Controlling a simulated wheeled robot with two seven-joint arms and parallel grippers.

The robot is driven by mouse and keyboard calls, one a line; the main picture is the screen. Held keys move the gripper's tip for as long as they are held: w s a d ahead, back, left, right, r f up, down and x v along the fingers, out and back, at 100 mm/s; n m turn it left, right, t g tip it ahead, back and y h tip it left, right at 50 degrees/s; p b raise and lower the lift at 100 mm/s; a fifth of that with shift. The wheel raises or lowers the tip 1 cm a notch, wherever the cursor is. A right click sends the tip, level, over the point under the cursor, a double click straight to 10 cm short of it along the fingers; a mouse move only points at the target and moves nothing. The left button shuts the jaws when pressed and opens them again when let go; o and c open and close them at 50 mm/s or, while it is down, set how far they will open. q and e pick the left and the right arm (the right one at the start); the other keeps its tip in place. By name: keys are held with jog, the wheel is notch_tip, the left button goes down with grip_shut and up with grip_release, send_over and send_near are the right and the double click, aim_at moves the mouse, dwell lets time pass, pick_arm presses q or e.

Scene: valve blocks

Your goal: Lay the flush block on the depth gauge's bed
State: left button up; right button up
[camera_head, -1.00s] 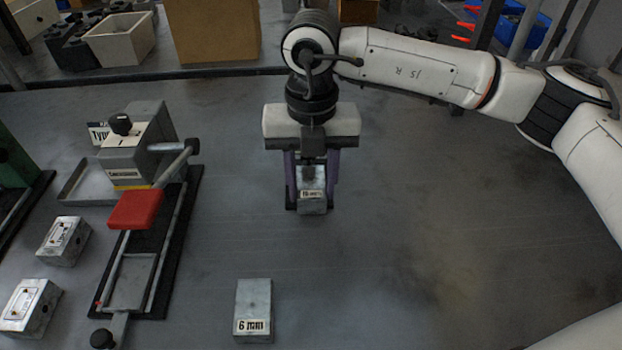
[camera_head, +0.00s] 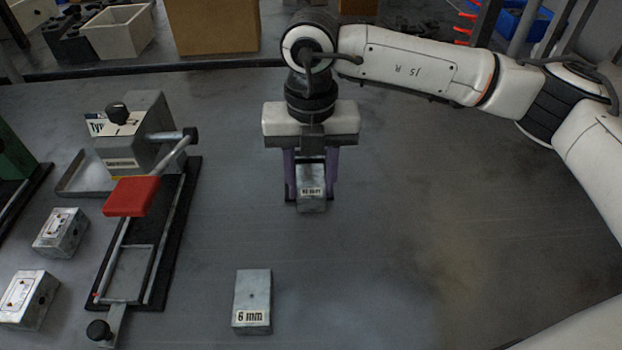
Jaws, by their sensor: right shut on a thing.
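The depth gauge stands at the left, with a grey body (camera_head: 137,145), a red handle pad (camera_head: 132,197) and a framed bed (camera_head: 127,274) on a dark base. The bed looks empty. My right gripper (camera_head: 312,200) is shut on a grey metal block (camera_head: 312,203) with a small label that I cannot read for sure. I cannot tell whether this block touches the table. Another grey block marked "6 mm" (camera_head: 252,295) lies on the table in front, right of the gauge. No block's label clearly reads as flush. My left gripper is not in view.
Two metal blocks with white plates, one farther back (camera_head: 61,233) and one nearer (camera_head: 28,299), lie left of the gauge. A green device (camera_head: 14,160) is at the left edge. Bins and a cardboard box (camera_head: 214,28) stand behind the table.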

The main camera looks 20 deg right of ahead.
aim_at(311, 188)
jog(key=o, duration=1.5)
jog(key=shift+c, duration=0.2)
notch_tip(311, 188, up, 10)
jog(key=shift+r, duration=0.15)
